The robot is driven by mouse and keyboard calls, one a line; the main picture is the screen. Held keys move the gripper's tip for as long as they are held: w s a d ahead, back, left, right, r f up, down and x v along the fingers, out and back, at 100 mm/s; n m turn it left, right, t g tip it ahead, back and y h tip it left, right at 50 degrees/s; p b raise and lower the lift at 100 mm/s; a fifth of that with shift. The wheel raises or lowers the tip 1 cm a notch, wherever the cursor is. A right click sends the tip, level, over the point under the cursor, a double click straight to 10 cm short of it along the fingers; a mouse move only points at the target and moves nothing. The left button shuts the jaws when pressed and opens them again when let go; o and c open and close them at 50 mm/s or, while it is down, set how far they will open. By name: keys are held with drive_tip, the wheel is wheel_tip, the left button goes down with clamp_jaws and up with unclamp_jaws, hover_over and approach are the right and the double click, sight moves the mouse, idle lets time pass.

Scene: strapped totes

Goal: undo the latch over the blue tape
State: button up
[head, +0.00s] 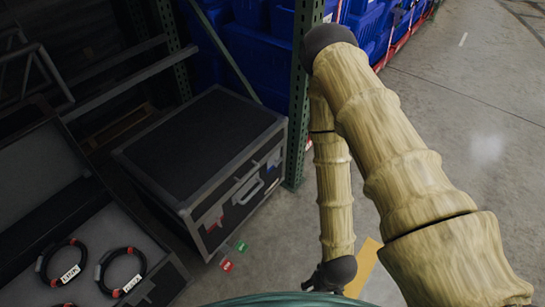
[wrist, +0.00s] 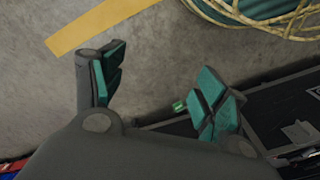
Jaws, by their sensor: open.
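A closed black case (head: 200,145) with metal edges stands on the floor left of centre in the head view. Blue tape (head: 273,159) shows near the right end of its front face, and red tape (head: 214,222) near the left end. A pale handle or latch (head: 248,189) lies between them. The latch over the blue tape is too small to make out clearly. In the wrist view my gripper (wrist: 163,88) is open, its teal-padded fingers apart with nothing between them. A dark case edge (wrist: 285,108) lies to its right.
An open case (head: 165,260) with labelled cable coils stands at lower left. A green rack post (head: 298,120) rises behind the closed case, with blue totes (head: 262,60) beyond. Red and green tags (head: 232,256) show by the case's base. Floor to the right is clear.

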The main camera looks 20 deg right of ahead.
drive_tip(key=w+a+f+t+y+b, duration=0.1)
drive_tip(key=w+f+t+b, duration=0.2)
drive_tip(key=w+f+b, duration=0.55)
drive_tip(key=n+t+y+b, duration=0.8)
drive_tip(key=t+y+b, duration=0.25)
drive_tip(key=b, duration=2.35)
approach(279, 161)
drive_tip(key=shift+h, duration=0.45)
drive_tip(key=shift+a+b+x, duration=0.25)
drive_tip(key=shift+b+x, duration=2.15)
drive_tip(key=shift+x, duration=2.5)
drive_tip(key=shift+s+r, duration=0.2)
drive_tip(key=c, duration=1)
